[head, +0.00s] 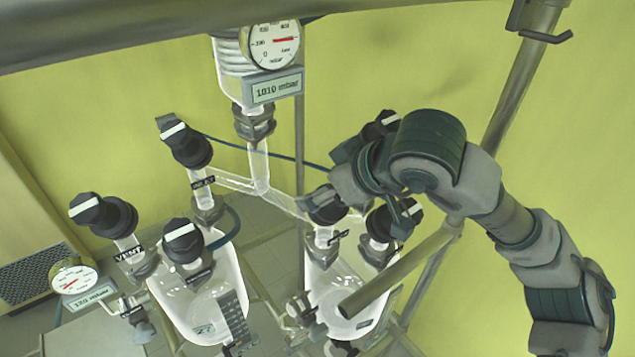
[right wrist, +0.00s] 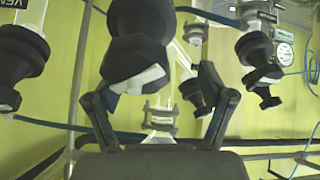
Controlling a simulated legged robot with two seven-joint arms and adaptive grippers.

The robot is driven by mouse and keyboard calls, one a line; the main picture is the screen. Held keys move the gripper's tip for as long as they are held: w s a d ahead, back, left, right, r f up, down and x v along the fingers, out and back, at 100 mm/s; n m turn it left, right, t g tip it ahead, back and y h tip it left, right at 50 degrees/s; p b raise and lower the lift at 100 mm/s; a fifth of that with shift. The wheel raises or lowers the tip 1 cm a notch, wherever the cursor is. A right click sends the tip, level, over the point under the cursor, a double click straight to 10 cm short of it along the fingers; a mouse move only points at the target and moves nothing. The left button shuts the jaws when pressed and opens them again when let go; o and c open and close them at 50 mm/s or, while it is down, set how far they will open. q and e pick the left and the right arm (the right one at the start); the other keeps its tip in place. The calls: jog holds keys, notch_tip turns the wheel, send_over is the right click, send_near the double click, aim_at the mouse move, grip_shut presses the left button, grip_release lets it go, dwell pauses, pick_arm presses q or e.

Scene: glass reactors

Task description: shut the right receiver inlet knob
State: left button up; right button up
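The right receiver (head: 345,290) is a clear glass vessel with black knobs around its top. I take the inlet knob (head: 383,124) to be the black one with a white handle bar at the back, partly covered by my right gripper (head: 360,155). In the right wrist view a large black knob (right wrist: 137,45) with a pale handle bar stands in front of my right gripper (right wrist: 160,100), nearer the left finger; it seems to be the same knob. The fingers are spread, with no clear contact. The fingertips are largely hidden in the head view. My left gripper is out of view.
Two other black knobs (head: 326,205) (head: 392,220) stand on the right receiver, close below my right gripper. The left receiver (head: 195,305) has similar knobs. A glass cross pipe (head: 260,185) and blue hoses (head: 270,155) run behind. A metal bar (head: 395,270) crosses in front.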

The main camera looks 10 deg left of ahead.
jog(key=d, duration=0.6)
jog(key=shift+w+y, duration=0.25)
jog(key=shift+y, duration=0.05)
jog(key=shift+s+d+r, duration=0.1)
jog(key=shift+s+d, duration=0.05)
jog(key=shift+d, duration=0.2)
jog(key=c, duration=0.3)
jog(key=a, duration=0.2)
jog(key=shift+s+a, duration=0.3)
jog(key=shift+a, duration=0.1)
jog(key=c, duration=0.8)
jog(key=shift+w+a+f, duration=0.15)
jog(key=shift+w+a, duration=0.05)
jog(key=shift+a, duration=0.25)
jog(key=shift+w+a+f, duration=0.15)
jog(key=shift+w+a, duration=0.05)
jog(key=shift+a, duration=0.25)
jog(key=shift+c, duration=0.3)
jog(key=shift+w+f, duration=0.1)
jog(key=shift+w, duration=0.1)
jog(key=shift+s+d, duration=0.1)
jog(key=shift+d, duration=0.2)
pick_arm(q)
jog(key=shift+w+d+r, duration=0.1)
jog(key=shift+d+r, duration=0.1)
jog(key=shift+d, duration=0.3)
pick_arm(e)
jog(key=shift+r, duration=0.2)
